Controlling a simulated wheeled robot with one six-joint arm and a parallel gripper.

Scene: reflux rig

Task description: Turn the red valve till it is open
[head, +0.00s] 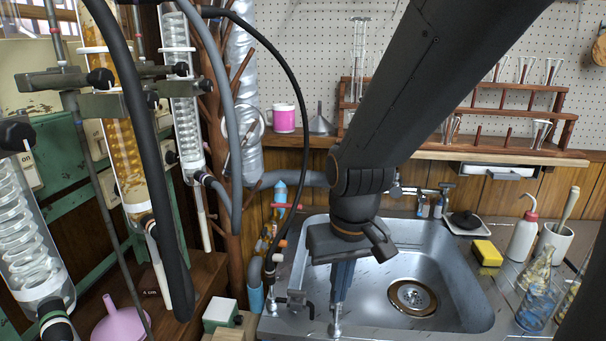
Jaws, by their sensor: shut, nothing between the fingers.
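A small red handle (288,206) sits across a blue-topped fitting at the left of the sink. Just below it, an orange-red knob (282,243) sits beside the black hose. I cannot tell for sure which of the two is the red valve, nor how far it is turned. My gripper (341,288) points down over the left part of the sink, to the right of both and apart from them. Its fingers are together with nothing between them. The fingertips partly overlap metal fittings at the sink's near left edge.
The steel sink (455,290) lies under my arm. Glass condensers (186,110) and hanging hoses crowd the left side. A yellow sponge (487,252), a wash bottle (523,236) and glassware stand at right. A pink mug (284,118) is on the back shelf.

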